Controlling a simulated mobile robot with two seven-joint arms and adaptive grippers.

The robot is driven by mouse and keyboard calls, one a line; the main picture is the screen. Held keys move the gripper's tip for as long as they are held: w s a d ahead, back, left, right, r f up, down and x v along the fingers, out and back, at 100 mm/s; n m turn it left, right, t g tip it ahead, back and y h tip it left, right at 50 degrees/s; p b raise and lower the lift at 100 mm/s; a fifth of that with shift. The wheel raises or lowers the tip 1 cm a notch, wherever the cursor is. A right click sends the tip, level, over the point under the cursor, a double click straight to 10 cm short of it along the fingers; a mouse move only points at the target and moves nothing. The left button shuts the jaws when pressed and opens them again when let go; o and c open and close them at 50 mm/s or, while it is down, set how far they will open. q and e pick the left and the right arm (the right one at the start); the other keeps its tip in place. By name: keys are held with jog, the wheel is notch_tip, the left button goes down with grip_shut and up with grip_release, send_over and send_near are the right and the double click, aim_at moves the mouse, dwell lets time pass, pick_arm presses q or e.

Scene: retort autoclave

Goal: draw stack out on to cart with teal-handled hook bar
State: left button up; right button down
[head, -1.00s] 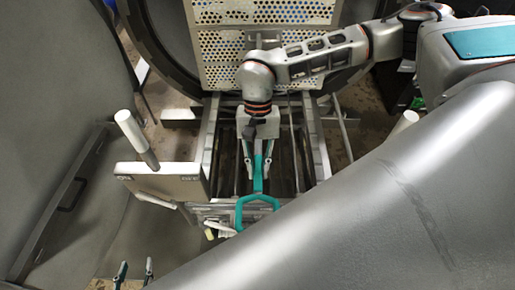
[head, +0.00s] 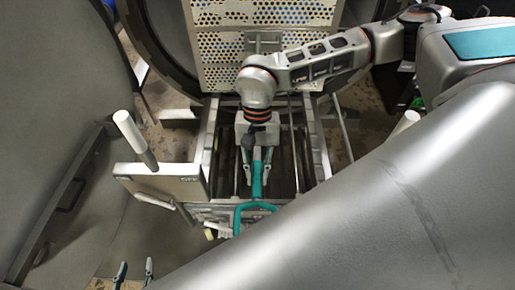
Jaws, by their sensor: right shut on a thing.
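The stack (head: 222,14) shows as a pale perforated front in the round vessel mouth at the top of the head view. The cart (head: 318,150) has two metal rails running from the vessel towards me. My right gripper (head: 257,182) is shut on the teal-handled hook bar (head: 257,208) above the gap between the rails. The teal handle loop points towards me, partly covered by a large grey arm link. The hook end is hidden under my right wrist, so I cannot tell whether it holds the stack. My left gripper (head: 134,274) is open and empty at the bottom left edge.
A large grey door panel (head: 50,110) stands at the left. A white upright handle (head: 135,138) and a light box-shaped panel (head: 165,184) are left of the rails. The dark vessel rim (head: 160,60) surrounds the stack. Open floor shows at lower left.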

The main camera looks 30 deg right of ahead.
aim_at(258, 197)
jog(key=shift+s+a, duration=0.25)
jog(key=shift+s, duration=0.35)
jog(key=shift+s+a, duration=0.3)
jog(key=shift+s, duration=0.3)
jog(key=shift+s+a, duration=0.25)
jog(key=shift+s, duration=0.35)
jog(key=shift+s+a+r+b, duration=0.15)
jog(key=shift+s+a+b, duration=0.2)
jog(key=shift+s+a, duration=0.25)
jog(key=shift+s, duration=0.15)
jog(key=shift+s+a, duration=0.2)
jog(key=shift+s, duration=0.05)
jog(key=shift+s+b, duration=0.1)
jog(key=shift+b, duration=0.2)
